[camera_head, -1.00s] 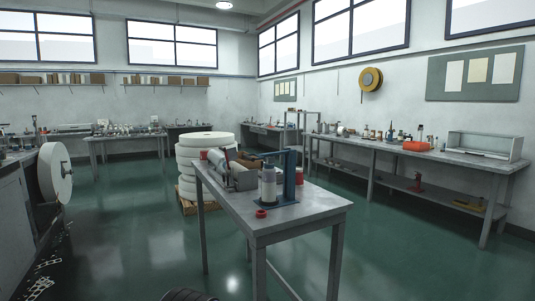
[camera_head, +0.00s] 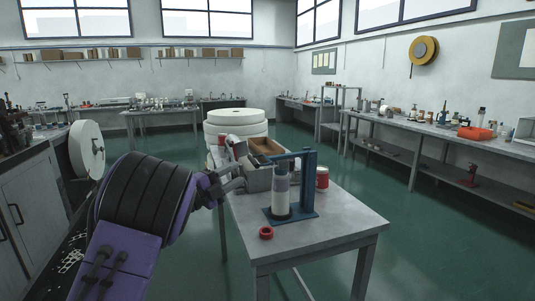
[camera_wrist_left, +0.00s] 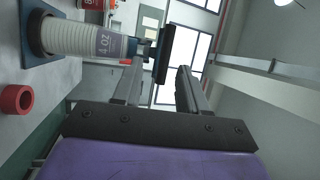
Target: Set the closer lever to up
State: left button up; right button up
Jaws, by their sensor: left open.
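The closer is a blue stand on the front table, with an upright post (camera_head: 308,181) on a flat base. Its blue arm (camera_head: 290,156), which looks like the lever, reaches left above a white cup stack (camera_head: 281,189) and looks roughly level. In the left wrist view, turned sideways, a dark bar (camera_wrist_left: 166,52) crosses the end of the cup stack (camera_wrist_left: 85,40), labelled 4 OZ. My left gripper (camera_head: 236,180) is open and empty, left of the closer. In its wrist view the fingers (camera_wrist_left: 158,82) point towards the bar, apparently without contact. My right gripper is not in view.
A red ring (camera_head: 266,233) lies at the table's front, and a red-and-white can (camera_head: 322,178) stands right of the closer. A grey box (camera_head: 258,180) and a brown open box (camera_head: 267,146) stand behind. The front right tabletop (camera_head: 345,222) is clear.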

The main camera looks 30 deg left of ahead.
pick_arm(q)
jog(key=r+p+x, duration=0.1)
jog(key=p+x, duration=0.3)
jog(key=x, duration=0.5)
jog(key=shift+w+d, duration=0.25)
jog(key=shift+r, duration=0.1)
grip_shut()
